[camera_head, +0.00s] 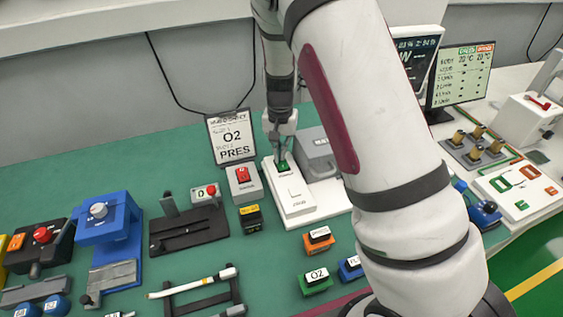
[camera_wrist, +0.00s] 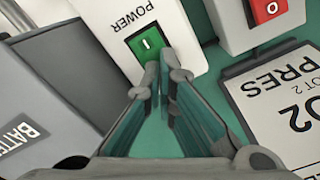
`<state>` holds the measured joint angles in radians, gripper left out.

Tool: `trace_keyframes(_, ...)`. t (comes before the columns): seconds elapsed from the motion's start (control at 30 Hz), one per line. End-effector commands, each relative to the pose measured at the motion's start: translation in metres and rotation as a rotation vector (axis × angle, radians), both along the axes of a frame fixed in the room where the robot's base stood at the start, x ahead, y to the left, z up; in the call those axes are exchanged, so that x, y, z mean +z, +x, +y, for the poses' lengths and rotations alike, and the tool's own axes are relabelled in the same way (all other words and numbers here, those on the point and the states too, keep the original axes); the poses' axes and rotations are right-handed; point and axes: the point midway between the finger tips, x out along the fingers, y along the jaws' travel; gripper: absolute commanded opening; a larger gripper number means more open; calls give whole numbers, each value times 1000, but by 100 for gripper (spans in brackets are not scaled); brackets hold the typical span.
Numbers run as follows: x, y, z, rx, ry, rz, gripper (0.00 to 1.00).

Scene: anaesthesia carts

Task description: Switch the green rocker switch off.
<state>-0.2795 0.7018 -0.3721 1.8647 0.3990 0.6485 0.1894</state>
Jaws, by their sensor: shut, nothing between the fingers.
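The green rocker switch (camera_wrist: 146,43) sits on the end of a white box (camera_wrist: 106,17) marked POWER. The switch shows a white line mark on its face. In the head view the green rocker (camera_head: 284,166) is on the white box (camera_head: 293,195), just under my gripper (camera_head: 279,158). In the wrist view my gripper (camera_wrist: 159,72) is shut and empty, with its fingertips at the near edge of the green rocker. The fingertips cover a small part of that edge. I cannot tell whether they touch it.
A red switch marked O (camera_wrist: 268,8) is on a separate white box close by. A sign reading O2 PRES (camera_head: 233,137) stands behind. A grey box (camera_head: 317,150) is close on the right. A yellow-labelled block (camera_head: 251,219) lies left of the white box.

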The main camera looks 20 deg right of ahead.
Motion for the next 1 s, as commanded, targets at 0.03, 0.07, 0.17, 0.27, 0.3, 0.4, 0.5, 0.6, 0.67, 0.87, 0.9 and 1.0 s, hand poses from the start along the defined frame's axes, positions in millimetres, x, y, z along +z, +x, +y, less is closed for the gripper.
trace_keyframes(0.03, -1, 0, 0, 0, 1, 1, 0)
trace_keyframes(0.07, -1, 0, 0, 0, 1, 1, 0)
trace_keyframes(0.17, -3, 0, 0, 0, 1, 1, 0)
trace_keyframes(0.27, -4, 0, 0, 0, 1, 1, 0)
trace_keyframes(0.3, -5, 0, 0, 0, 1, 1, 0)
trace_keyframes(0.4, -6, 0, 0, 0, 1, 1, 0)
trace_keyframes(0.5, -7, 0, 0, 0, 1, 1, 0)
trace_keyframes(0.6, -3, -1, 0, 0, 1, 1, 0)
trace_keyframes(0.67, 1, 0, 0, 0, 1, -1, 0)
trace_keyframes(0.87, 16, -1, 0, 1, 0, 0, 0)
trace_keyframes(0.9, 19, -1, 0, 1, 0, 0, 0)
trace_keyframes(1.0, 27, 0, 0, 1, 0, -1, 0)
